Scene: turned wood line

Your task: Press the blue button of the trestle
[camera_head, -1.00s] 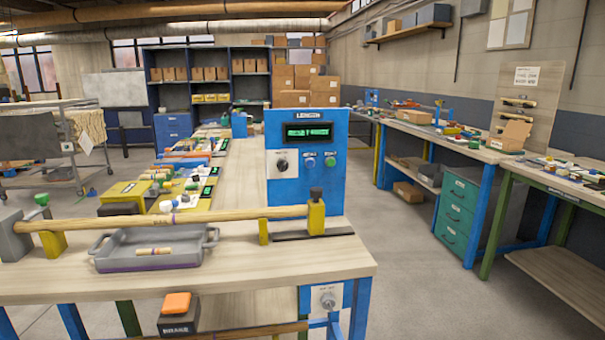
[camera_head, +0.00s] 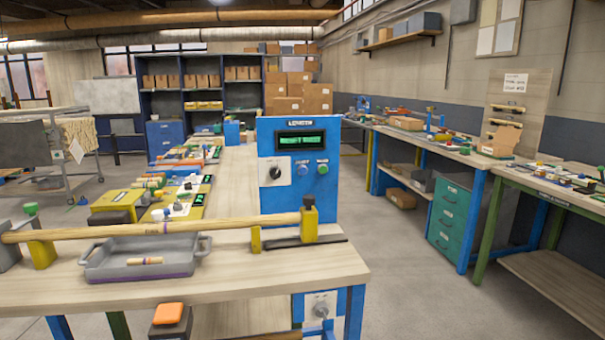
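The blue button (camera_head: 302,170) is small and round, on the front of a blue control box (camera_head: 328,210) at the back right of the near wooden bench. A green button (camera_head: 322,169) sits just right of it and a black knob on a white plate (camera_head: 275,171) to its left. A display with green text (camera_head: 301,142) is above them. A long wooden rod (camera_head: 100,230) lies across yellow supports in front of the box. Neither of my grippers is in view.
A grey tray (camera_head: 105,272) holding a short wooden piece (camera_head: 145,261) sits on the bench (camera_head: 270,276). An orange button on a dark block (camera_head: 168,313) is below the front edge. Open floor (camera_head: 405,290) lies to the right.

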